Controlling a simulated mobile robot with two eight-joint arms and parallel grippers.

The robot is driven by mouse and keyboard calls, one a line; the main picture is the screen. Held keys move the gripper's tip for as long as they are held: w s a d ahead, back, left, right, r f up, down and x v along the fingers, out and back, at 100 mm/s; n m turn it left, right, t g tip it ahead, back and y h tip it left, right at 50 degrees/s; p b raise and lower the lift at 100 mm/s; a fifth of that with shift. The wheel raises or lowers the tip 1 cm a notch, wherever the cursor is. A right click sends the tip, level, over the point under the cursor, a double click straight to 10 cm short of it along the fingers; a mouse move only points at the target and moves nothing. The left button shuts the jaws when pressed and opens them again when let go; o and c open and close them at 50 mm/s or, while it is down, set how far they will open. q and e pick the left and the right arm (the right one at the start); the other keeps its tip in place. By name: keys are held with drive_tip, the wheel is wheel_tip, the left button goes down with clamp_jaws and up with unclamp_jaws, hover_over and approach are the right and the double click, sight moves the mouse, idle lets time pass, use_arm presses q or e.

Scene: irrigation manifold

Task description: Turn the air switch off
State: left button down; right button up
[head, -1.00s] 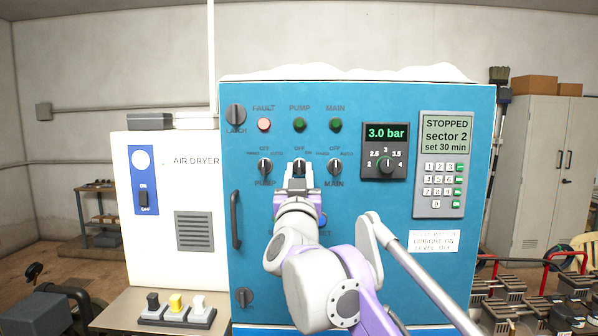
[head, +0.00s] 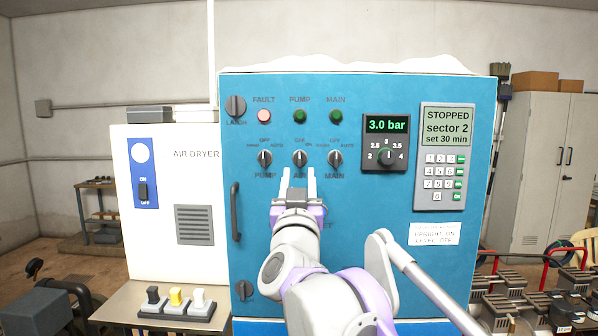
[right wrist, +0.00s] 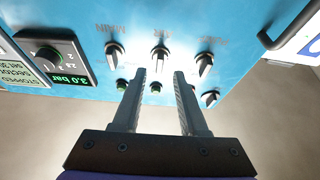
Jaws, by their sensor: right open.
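The air switch (head: 299,158) is the middle of three dark rotary knobs in a row on the blue cabinet, with OFF printed above it. Its pointer looks about upright, toward OFF. It also shows in the right wrist view (right wrist: 160,57), upside down, between its two neighbours. My right gripper (head: 298,174) is open and empty, just below and in front of the air switch, apart from it. In the right wrist view its two fingers (right wrist: 160,78) point up at the knob with a clear gap between them. My left gripper is out of view.
The pump knob (head: 265,158) and main knob (head: 335,158) flank the air switch. Lamps (head: 300,116) sit above. A pressure dial (head: 387,157) and keypad (head: 443,178) are to the right. A door handle (head: 235,211) and the white air dryer (head: 180,245) are at left.

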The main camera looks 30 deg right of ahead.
drive_tip(key=v, duration=0.5)
drive_tip(key=shift+s+a+f+b, duration=0.15)
drive_tip(key=shift+s+b, duration=0.1)
drive_tip(key=shift+b, duration=0.05)
drive_tip(key=a+f+n+g+y, duration=0.25)
drive_tip(key=a+f+y, duration=0.3)
drive_tip(key=f, duration=0.65)
drive_tip(key=a+f+n+g+y, duration=0.1)
drive_tip(key=a+f+n+y, duration=0.5)
drive_tip(key=f, duration=0.7)
drive_tip(key=s+f+m+g, duration=0.1)
drive_tip(key=s+f+g, duration=0.4)
drive_tip(key=s+f, duration=0.5)
drive_tip(key=s+d+f+m+g+p, duration=0.1)
drive_tip(key=s+f+g, duration=0.4)
drive_tip(key=s+f, duration=0.5)
wheel_tip(320, 180, down, 8)
drive_tip(key=shift+s+d+f, duration=0.2)
drive_tip(key=shift+s+d, duration=0.1)
drive_tip(key=shift+m, duration=0.25)
